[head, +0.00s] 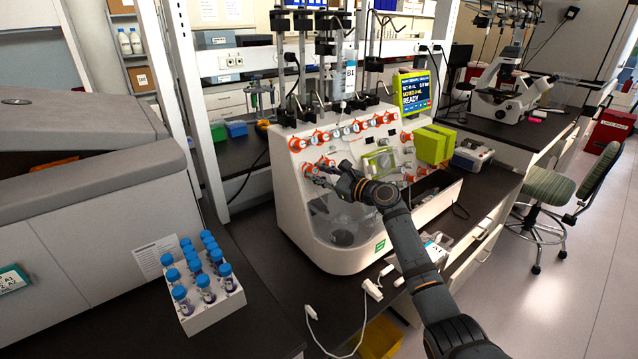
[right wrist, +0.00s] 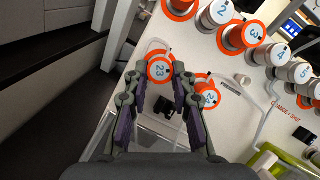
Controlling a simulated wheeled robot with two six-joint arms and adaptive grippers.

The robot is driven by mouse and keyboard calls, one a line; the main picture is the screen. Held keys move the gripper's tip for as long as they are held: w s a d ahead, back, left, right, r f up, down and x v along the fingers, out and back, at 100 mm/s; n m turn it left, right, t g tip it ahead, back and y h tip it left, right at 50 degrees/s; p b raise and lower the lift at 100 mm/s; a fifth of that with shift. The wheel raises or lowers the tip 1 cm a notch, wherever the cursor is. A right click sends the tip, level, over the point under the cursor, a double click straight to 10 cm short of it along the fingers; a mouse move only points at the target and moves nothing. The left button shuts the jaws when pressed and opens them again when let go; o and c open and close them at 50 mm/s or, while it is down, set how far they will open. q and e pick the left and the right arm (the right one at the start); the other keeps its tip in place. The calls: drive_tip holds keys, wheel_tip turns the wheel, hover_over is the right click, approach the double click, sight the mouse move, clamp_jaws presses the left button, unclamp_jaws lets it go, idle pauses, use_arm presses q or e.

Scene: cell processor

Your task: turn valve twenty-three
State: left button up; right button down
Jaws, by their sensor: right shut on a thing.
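Valve twenty-three (right wrist: 160,71) is a round white knob with an orange surround on the front of the white cell processor (head: 290,205). In the right wrist view its face reads 23, and it sits between the two fingertips. My right gripper (head: 322,174) reaches the left end of the lower valve row in the head view. In the right wrist view the gripper (right wrist: 159,74) is shut on valve twenty-three, one finger on each side. In the head view the gripper largely hides this valve. My left gripper is not in view.
Another orange valve (right wrist: 207,95) sits close beside the right finger. The upper row has numbered valves, including 3 (right wrist: 253,34). A screen (head: 414,92) reads READY. A white rack (head: 215,312) of blue-capped tubes stands at the front left. A stool (head: 550,188) is at the right.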

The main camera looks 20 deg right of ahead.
drive_tip(key=n+g+b, duration=0.1)
drive_tip(key=n, duration=0.2)
drive_tip(key=shift+d+f+y, duration=0.1)
drive_tip(key=shift+d+y, duration=0.05)
drive_tip(key=shift+y, duration=0.15)
drive_tip(key=n, duration=0.1)
drive_tip(key=n+g+b, duration=0.1)
drive_tip(key=n, duration=0.1)
drive_tip(key=shift+w+r+n+y, duration=0.15)
drive_tip(key=shift+r+n+y, duration=0.05)
drive_tip(key=shift+n+y, duration=0.1)
drive_tip(key=n, duration=0.1)
drive_tip(key=n+g, duration=0.2)
drive_tip(key=shift+d+r+n, duration=0.1)
drive_tip(key=shift+r+n, duration=0.15)
drive_tip(key=shift+n, duration=0.15)
drive_tip(key=shift+w+n+g+p, duration=0.1)
drive_tip(key=shift+n+g+p, duration=0.5)
drive_tip(key=shift+n, duration=1)
drive_tip(key=c, duration=1.1)
unclamp_jaws()
drive_tip(key=shift+r, duration=0.1)
